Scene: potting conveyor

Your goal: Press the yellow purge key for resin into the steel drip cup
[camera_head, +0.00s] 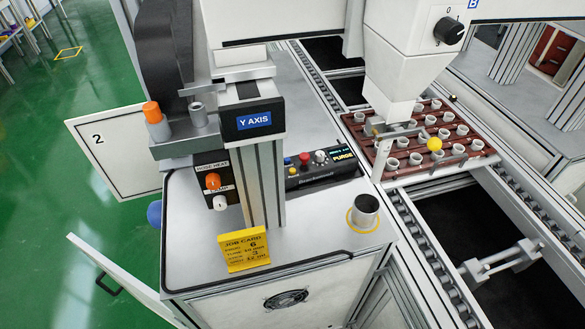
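A black control box (316,171) lies on the grey machine top, behind the Y AXIS column. It carries small red and white buttons and a panel with yellow PURGE lettering (343,155) at its right end. I cannot tell at this size whether the yellow there is the key itself or only its label. The steel drip cup (366,208) stands upright at the front right of the machine top, inside a yellow ring mark. Its inside is dark, and I cannot tell what it holds. Neither of my grippers is in view.
The Y AXIS column (262,170) partly blocks the control box from the left. A yellow job card (243,250) stands in front. A dispensing head (403,50) hangs over a brown tray (398,175) of white cups on the conveyor. Bare metal lies around the cup.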

